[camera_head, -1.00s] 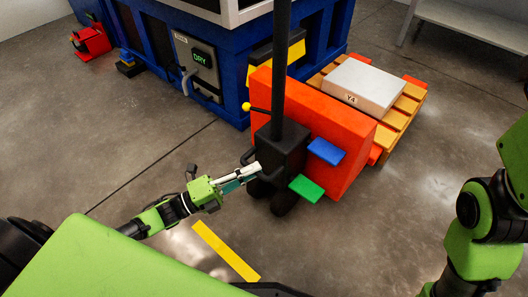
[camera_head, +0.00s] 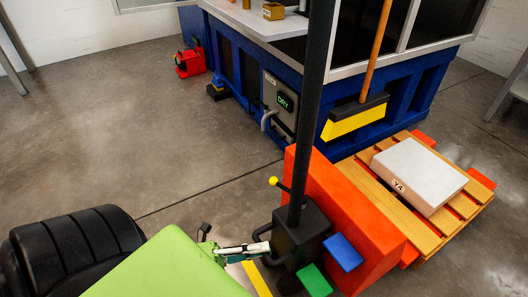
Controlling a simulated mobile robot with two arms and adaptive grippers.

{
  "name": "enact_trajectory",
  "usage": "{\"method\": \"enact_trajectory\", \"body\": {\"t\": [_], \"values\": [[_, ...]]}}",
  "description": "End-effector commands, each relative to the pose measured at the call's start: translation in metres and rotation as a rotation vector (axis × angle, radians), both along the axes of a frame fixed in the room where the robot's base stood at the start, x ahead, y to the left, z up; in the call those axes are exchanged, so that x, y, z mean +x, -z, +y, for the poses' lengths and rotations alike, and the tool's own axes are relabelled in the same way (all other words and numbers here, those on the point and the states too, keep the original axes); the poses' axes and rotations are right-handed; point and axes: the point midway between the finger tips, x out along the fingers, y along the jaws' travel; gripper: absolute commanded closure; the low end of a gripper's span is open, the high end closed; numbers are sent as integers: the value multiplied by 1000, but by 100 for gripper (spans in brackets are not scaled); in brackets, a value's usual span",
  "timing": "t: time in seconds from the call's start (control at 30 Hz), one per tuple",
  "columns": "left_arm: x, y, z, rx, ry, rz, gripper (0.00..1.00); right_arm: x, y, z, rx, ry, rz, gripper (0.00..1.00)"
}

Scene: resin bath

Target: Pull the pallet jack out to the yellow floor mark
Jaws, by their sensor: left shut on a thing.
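The pallet jack has an orange body (camera_head: 345,215), a black block (camera_head: 300,235) with a tall black pole (camera_head: 316,110), and blue and green pedals. Its forks are under a wooden pallet (camera_head: 445,232) carrying a pale block marked Y4 (camera_head: 420,172). My left gripper (camera_head: 266,248) is shut on a black handle loop at the left side of the jack's block. The yellow floor mark (camera_head: 258,280) shows just below this gripper, close to the jack's left side in the picture; its lower end is cut off. My right gripper is out of view.
A blue machine (camera_head: 235,75) with a DRY panel (camera_head: 284,103) stands behind the jack. A broom with a yellow and black head (camera_head: 355,120) leans against it. A red object (camera_head: 188,63) sits at its left end. The floor at left is open.

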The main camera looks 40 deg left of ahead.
Motion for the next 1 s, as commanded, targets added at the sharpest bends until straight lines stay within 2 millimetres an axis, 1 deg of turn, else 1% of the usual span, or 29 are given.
{"method": "enact_trajectory", "body": {"t": [0.03, 0.27, 0.3, 0.33, 0.37, 0.67, 0.77, 0.87, 1.0], "values": [[1, -4, 0, -6, 2, -10, 100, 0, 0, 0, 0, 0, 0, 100], [1, -5, -1, -7, 3, -11, 100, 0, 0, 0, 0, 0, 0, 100], [1, -5, 0, -7, 3, -11, 81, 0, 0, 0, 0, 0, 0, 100], [1, -5, 0, -7, 3, -11, 73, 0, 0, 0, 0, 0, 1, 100], [1, -4, 0, -7, 3, -10, 71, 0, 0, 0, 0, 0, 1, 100], [0, -2, 0, -4, 1, -5, 71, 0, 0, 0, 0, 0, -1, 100], [-4, 0, 3, -2, 1, -2, 71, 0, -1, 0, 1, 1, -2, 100], [-13, 3, 12, -1, 0, 1, 71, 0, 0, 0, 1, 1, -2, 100], [-34, 8, 32, -1, 0, 1, 71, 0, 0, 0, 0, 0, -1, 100]]}}
